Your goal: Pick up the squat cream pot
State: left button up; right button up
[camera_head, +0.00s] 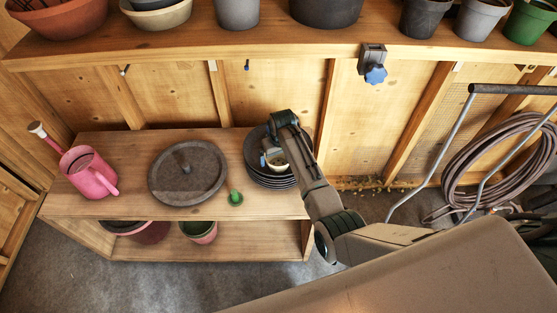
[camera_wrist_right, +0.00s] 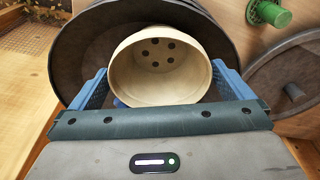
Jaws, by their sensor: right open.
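The squat cream pot (camera_wrist_right: 158,75) sits in the top dish of a stack of dark saucers, with several drain holes showing in its floor. In the head view the pot (camera_head: 277,163) is mostly hidden by my right gripper (camera_head: 271,160). In the right wrist view my right gripper (camera_wrist_right: 160,92) is open, with one blue finger on each side of the pot. I cannot tell whether the fingers touch it. The stack of dark saucers (camera_head: 256,150) stands at the right end of the low wooden shelf. My left gripper is not in view.
A round dark dish (camera_head: 205,188), a green object (camera_head: 236,198) and a pink watering can (camera_head: 91,177) stand on the low shelf (camera_head: 130,146). Pots line the upper shelf (camera_head: 300,40) above. A coiled hose (camera_head: 455,180) hangs at the right.

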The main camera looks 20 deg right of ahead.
jog(key=shift+f, duration=0.1)
jog(key=c, duration=0.9)
